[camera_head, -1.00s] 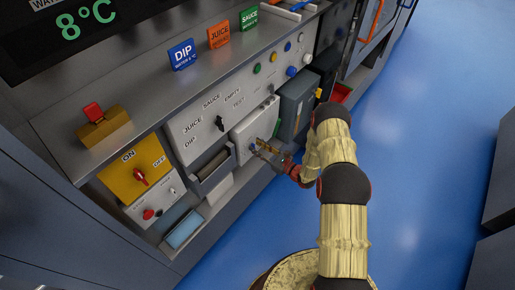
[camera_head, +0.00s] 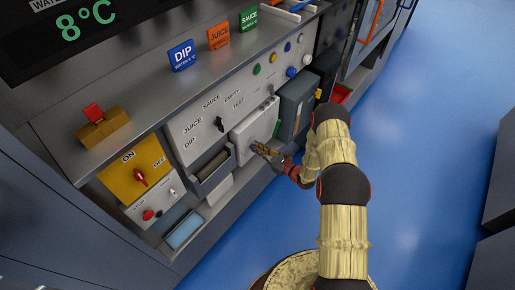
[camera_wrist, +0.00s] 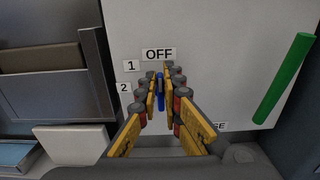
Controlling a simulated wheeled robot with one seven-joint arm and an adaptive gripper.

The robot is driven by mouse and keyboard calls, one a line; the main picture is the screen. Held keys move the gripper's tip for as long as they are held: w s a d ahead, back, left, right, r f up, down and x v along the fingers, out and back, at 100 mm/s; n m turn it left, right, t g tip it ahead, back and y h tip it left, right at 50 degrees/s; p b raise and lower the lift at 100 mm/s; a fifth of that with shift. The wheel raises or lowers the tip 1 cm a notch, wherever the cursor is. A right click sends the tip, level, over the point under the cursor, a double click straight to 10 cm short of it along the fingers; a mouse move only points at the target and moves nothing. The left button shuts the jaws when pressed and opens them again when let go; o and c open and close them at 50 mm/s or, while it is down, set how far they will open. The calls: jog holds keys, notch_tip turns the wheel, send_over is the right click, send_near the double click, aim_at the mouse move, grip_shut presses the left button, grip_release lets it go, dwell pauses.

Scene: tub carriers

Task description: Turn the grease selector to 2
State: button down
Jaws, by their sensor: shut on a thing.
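The grease selector (camera_wrist: 160,88) is a slim blue handle on a white panel (camera_wrist: 215,60). In the wrist view it stands about upright in the picture, below the OFF label (camera_wrist: 158,54). Labels 1 (camera_wrist: 130,66) and 2 (camera_wrist: 124,88) are to its left. A lower label ending in "SE" is partly hidden by a finger. My gripper (camera_wrist: 161,82) has its yellow fingers on both sides of the blue handle and is shut on it. In the head view my gripper (camera_head: 257,148) is at the white panel, and its fingers hide the selector.
A green bar (camera_wrist: 284,78) is on the panel's right in the wrist view. A grey open bin (camera_head: 213,175) projects to the left. A black rotary knob (camera_head: 220,124) with juice, sauce and dip labels is up left. Blue floor lies open right of my arm.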

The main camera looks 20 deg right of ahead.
jog(key=shift+a+n, duration=0.1)
jog(key=shift+n, duration=0.2)
jog(key=n+b, duration=0.1)
jog(key=n, duration=0.1)
jog(key=n+b, duration=0.1)
jog(key=n, duration=0.1)
jog(key=shift+s+a, duration=0.2)
jog(key=shift+a, duration=0.2)
jog(key=n, duration=0.1)
jog(key=n+b, duration=0.1)
jog(key=n, duration=0.1)
jog(key=n+b, duration=0.1)
jog(key=n, duration=0.1)
jog(key=shift+s+a+f, duration=0.2)
jog(key=shift+a+f, duration=0.1)
jog(key=shift+f, duration=0.05)
jog(key=n+b, duration=0.1)
jog(key=n, duration=0.2)
jog(key=f+n+b, duration=0.1)
jog(key=n, duration=0.1)
jog(key=shift+s+a+b, duration=0.15)
jog(key=shift+a+b, duration=0.1)
jog(key=shift+b, duration=0.1)
jog(key=shift+f+n+b, duration=0.25)
jog(key=shift+n+b, duration=0.55)
jog(key=shift+n, duration=0.8)
